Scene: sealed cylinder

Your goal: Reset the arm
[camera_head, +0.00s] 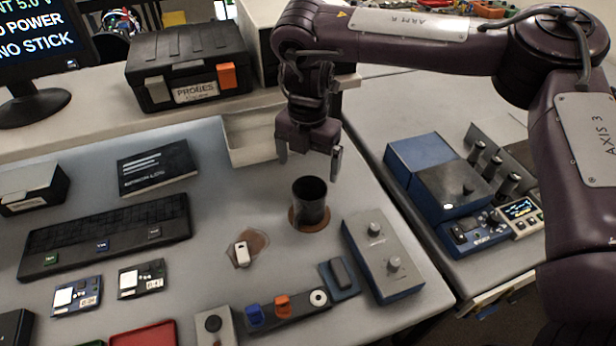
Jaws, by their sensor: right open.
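My right arm comes in from the right and reaches over the table (250,305). My right gripper (310,160) is open and empty, with its fingers pointing down and spread apart. It hangs above and slightly behind a dark open-topped cylinder (311,203). The cylinder stands upright on a round brown pad (297,224). The fingertips look apart from the cylinder. My left gripper is not in view.
A black case labelled PROBES (188,65) and a monitor (40,50) stand at the back. A beige tray (240,158) lies behind the cylinder. A grey control box (382,255) is close on its right. A small white device (242,252) and a keyboard (105,235) lie left.

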